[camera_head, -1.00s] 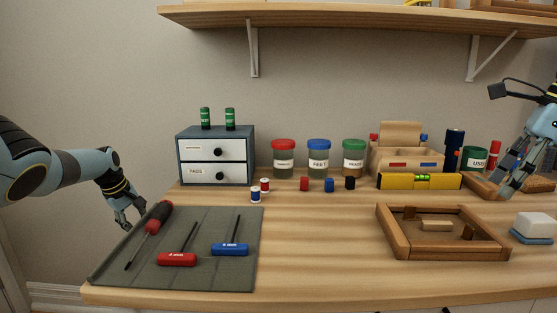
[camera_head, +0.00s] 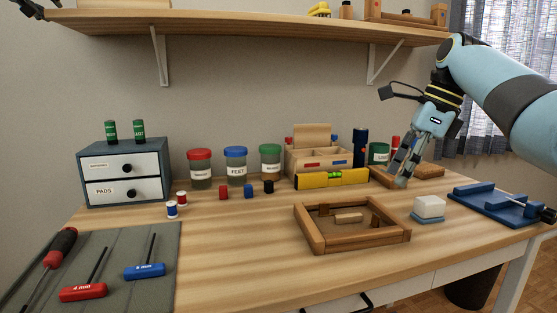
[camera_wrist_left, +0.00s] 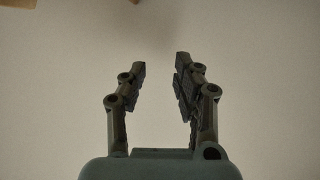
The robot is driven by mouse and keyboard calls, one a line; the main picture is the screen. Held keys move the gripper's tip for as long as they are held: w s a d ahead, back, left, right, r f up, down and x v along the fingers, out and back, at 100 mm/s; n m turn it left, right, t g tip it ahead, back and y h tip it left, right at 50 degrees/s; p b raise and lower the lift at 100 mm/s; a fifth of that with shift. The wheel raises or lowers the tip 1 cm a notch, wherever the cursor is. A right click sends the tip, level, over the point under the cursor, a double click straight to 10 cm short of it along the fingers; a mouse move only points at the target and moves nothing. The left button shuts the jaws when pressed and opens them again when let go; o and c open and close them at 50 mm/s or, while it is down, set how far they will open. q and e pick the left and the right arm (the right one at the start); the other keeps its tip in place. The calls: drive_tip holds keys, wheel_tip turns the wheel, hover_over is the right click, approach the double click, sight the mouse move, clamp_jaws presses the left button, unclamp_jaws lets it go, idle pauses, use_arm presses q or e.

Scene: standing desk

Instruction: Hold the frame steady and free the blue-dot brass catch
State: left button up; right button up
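The wooden frame (camera_head: 310,238) lies flat on the desk right of centre, with a small wooden block (camera_head: 348,218) and small upright pieces inside it. I cannot make out a brass catch or a blue dot on it. My right gripper (camera_head: 402,180) points down behind and right of the frame, apart from it; its finger gap is not clear. My left gripper shows in the left wrist view (camera_wrist_left: 157,75) with its fingers apart and nothing between them, against bare wall. A dark gripper part (camera_head: 30,9) shows at the top left corner of the head view.
A grey mat (camera_head: 120,262) holds a screwdriver (camera_head: 50,255), a red hex key (camera_head: 84,292) and a blue one (camera_head: 145,270). A yellow level (camera_head: 318,181) lies behind the frame. A white block (camera_head: 430,205) and a blue vise (camera_head: 500,208) stand right. Desk between mat and frame is clear.

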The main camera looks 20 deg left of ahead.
use_arm(q)
drive_tip(key=s+d+r+m+t+y, duration=0.15)
drive_tip(key=s+r, duration=0.35)
drive_tip(key=r, duration=0.6)
drive_tip(key=s+r+t+y, duration=0.1)
drive_tip(key=s+r+t, duration=0.1)
drive_tip(key=s+r, duration=0.65)
drive_tip(key=s+d+r+m+t+y, duration=0.1)
drive_tip(key=s+r, duration=0.2)
drive_tip(key=r, duration=1)
drive_tip(key=w+d+f+m+g+h, duration=0.2)
drive_tip(key=w+d+f+m+h, duration=0.3)
drive_tip(key=w+d, duration=0.7)
drive_tip(key=w+d+f+m+g+h, duration=0.1)
drive_tip(key=w+d+f+m+h, duration=0.25)
drive_tip(key=w+d+f, duration=0.85)
drive_tip(key=w+d+f+m+g+h, duration=0.1)
drive_tip(key=d+f+g+h, duration=0.15)
drive_tip(key=d, duration=0.55)
drive_tip(key=w+d+f+g+h, duration=0.1)
drive_tip(key=d+f, duration=0.2)
drive_tip(key=d, duration=0.4)
drive_tip(key=n+g+y, duration=0.3)
drive_tip(key=n+g, duration=0.3)
drive_tip(key=g, duration=0.6)
hover_over(304, 212)
wheel_tip(304, 212, down, 46)
wheel_tip(304, 212, down, 11)
drive_tip(key=shift+s+r, duration=0.1)
